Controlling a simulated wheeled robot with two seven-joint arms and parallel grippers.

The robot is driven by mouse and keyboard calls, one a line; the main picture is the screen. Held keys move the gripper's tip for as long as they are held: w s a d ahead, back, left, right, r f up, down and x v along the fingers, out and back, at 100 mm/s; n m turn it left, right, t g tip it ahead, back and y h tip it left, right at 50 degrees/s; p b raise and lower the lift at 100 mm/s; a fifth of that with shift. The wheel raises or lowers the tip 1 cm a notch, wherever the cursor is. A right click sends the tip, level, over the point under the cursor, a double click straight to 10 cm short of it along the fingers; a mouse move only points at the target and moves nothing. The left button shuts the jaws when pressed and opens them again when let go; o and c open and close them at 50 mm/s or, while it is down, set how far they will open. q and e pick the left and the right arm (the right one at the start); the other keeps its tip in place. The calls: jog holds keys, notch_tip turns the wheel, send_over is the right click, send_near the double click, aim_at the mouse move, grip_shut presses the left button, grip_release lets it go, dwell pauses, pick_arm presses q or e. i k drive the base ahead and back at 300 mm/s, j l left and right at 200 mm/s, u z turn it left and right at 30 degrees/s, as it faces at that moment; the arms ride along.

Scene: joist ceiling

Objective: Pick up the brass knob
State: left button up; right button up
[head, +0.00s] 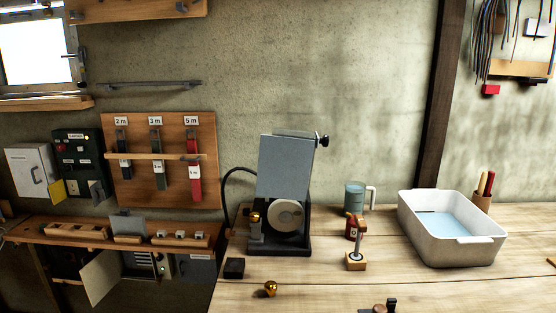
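A shiny brass knob (271,288) sits on the wooden workbench (320,285) near its front left, with clear bench top around it. A second small gold-coloured ball (254,217) shows at the left of the grinder-like machine (285,180), on top of a grey upright piece. Neither of my grippers is in the head view, so I cannot see how they stand.
A small black block (234,268) lies left of the knob. A wooden block with a metal post (356,260), a red item (354,226), a mug (355,196) and a water-filled white basin (450,250) stand to the right. A partly cut-off dark item (391,304) is at the front.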

aim_at(255, 217)
jog(key=l+u, duration=0.15)
jog(key=l, duration=0.4)
jog(key=l+u, duration=0.2)
jog(key=l, duration=0.4)
jog(key=k+l+u, duration=0.15)
jog(key=l, duration=0.35)
jog(key=i+j+z, duration=0.2)
jog(key=j, duration=0.55)
jog(key=j+z, duration=0.2)
jog(key=j, duration=0.5)
jog(key=k+j+z, duration=0.2)
jog(key=j, duration=0.55)
jog(key=j+z, duration=0.2)
jog(key=j, duration=0.55)
jog(key=j+z, duration=0.2)
jog(key=j, duration=0.55)
jog(key=k, duration=0.05)
